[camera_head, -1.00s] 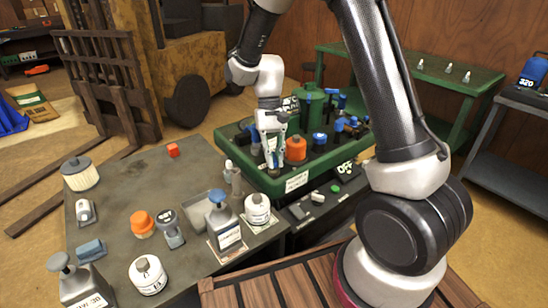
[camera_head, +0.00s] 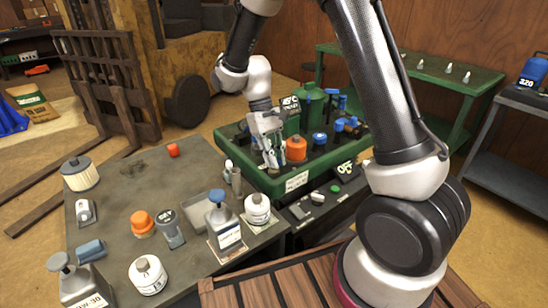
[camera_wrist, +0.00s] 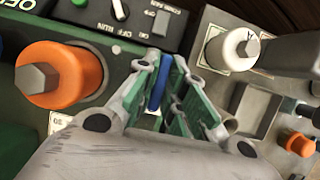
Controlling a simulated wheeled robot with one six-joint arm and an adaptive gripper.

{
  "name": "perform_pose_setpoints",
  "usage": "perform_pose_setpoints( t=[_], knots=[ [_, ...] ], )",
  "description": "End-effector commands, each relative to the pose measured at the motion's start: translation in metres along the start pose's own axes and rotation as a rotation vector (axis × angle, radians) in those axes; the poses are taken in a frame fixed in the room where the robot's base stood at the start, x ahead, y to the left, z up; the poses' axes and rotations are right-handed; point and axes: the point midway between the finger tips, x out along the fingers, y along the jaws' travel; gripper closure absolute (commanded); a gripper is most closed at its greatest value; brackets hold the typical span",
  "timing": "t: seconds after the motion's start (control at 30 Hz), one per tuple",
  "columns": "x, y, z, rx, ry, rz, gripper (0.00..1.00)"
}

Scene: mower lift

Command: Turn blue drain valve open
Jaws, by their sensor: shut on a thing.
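My gripper (camera_head: 271,156) is at the left end of the green mower-lift deck (camera_head: 262,181), tilted over the deck's near left edge. In the wrist view its two green-padded fingers (camera_wrist: 163,75) are closed on a narrow blue part, the blue drain valve handle (camera_wrist: 158,88). Only the handle's edge shows between the pads. The valve's body is hidden by the fingers. An orange cap (camera_head: 296,149) stands just right of my gripper, and it shows large at the left of the wrist view (camera_wrist: 80,72).
The grey table (camera_head: 120,220) at left holds several bottles, a grey tray (camera_head: 195,208) and a filter (camera_head: 80,173). A white bottle (camera_head: 257,209) stands near the deck corner. A control panel (camera_head: 318,203) with switches lies below the deck edge.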

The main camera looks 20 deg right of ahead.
Motion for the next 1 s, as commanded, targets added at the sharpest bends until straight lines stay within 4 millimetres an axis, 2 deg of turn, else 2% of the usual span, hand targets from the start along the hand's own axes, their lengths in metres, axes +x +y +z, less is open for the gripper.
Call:
perform_pose_setpoints(
  t=[0.23, 0.27, 0.37, 0.67, 0.77, 0.87, 1.0],
  knots=[
    [-0.001, 0.0, -0.001, -0.001, 0.002, 0.001, 1.0],
    [-0.001, 0.0, -0.001, -0.001, 0.002, 0.001, 0.85],
    [-0.001, 0.0, 0.0, -0.001, 0.002, 0.001, 0.67],
    [-0.001, 0.0, 0.0, 0.0, 0.001, 0.0, 0.67],
    [-0.007, 0.0, -0.001, 0.0, 0.003, 0.0, 0.67],
    [-0.022, 0.0, -0.001, 0.0, 0.005, 0.0, 0.67],
    [-0.054, 0.0, -0.001, 0.0, 0.007, 0.0, 0.67]
  ],
)
